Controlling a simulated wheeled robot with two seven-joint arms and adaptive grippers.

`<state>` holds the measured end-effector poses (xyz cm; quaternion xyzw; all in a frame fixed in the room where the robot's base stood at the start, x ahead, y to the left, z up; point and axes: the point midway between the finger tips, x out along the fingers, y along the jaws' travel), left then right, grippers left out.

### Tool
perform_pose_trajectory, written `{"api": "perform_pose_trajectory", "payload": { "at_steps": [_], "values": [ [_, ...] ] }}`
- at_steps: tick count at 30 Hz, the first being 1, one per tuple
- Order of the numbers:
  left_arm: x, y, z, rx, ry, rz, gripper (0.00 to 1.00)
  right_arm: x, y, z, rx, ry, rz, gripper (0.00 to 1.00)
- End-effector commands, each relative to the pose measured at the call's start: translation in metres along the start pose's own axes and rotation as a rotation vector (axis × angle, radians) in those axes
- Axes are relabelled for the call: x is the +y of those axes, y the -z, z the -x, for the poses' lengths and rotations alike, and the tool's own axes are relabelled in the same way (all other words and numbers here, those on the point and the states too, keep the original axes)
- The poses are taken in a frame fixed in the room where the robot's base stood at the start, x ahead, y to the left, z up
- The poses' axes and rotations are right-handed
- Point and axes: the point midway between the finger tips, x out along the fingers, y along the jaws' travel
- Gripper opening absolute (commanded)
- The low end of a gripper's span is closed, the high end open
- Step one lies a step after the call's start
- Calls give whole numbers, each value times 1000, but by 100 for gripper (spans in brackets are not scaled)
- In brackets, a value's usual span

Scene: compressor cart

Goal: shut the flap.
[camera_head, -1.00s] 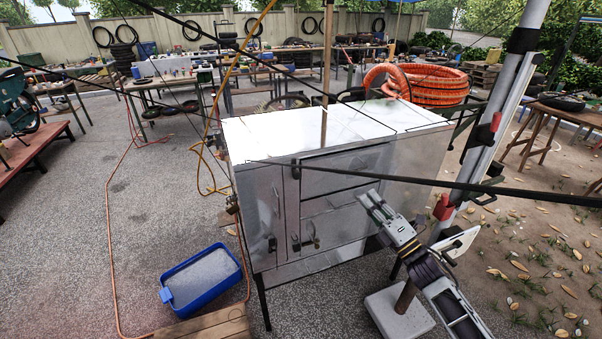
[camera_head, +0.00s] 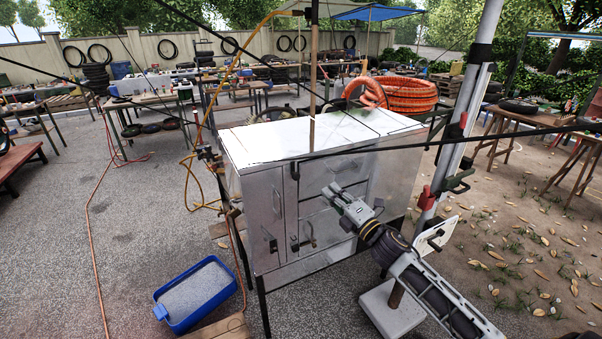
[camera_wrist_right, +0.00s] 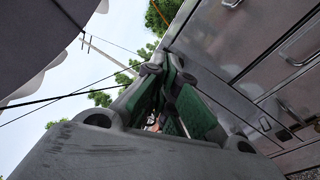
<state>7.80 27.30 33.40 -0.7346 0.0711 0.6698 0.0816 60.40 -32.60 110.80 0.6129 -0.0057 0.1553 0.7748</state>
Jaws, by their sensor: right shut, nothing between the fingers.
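A metal cabinet cart (camera_head: 262,205) stands in the middle of the head view. Its front has a left door with a dark handle, an upper panel (camera_head: 348,172) and a lower panel (camera_head: 318,222) with a latch. I cannot tell for certain which panel is the flap, or how far it stands open. My right gripper (camera_head: 333,193) is shut and empty in front of these panels, covering part of them. In the right wrist view the shut fingers (camera_wrist_right: 168,72) show beside the cabinet front (camera_wrist_right: 245,45) with its handles. Contact cannot be told. My left gripper is out of view.
A blue tub (camera_head: 195,293) stands on the ground left of the cart. A coiled orange hose (camera_head: 405,95) is behind it. A dark cable crosses in front of the cabinet top. A pole with a pale base (camera_head: 392,312) stands to the right. Open gravel lies left.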

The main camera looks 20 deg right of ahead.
Motion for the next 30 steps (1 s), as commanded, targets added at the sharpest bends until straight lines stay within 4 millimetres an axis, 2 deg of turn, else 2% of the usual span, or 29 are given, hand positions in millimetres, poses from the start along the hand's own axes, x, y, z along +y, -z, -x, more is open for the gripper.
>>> {"api": "perform_pose_trajectory", "payload": {
  "at_steps": [10, 18, 30],
  "values": [
    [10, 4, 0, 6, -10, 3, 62, -11, -16, 1, -83, 63, -96, 0],
    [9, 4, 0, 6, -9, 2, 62, -22, -28, 3, -143, 102, -190, 0],
    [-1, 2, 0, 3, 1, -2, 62, -22, -28, 3, -149, 103, -230, 0]
  ]
}}
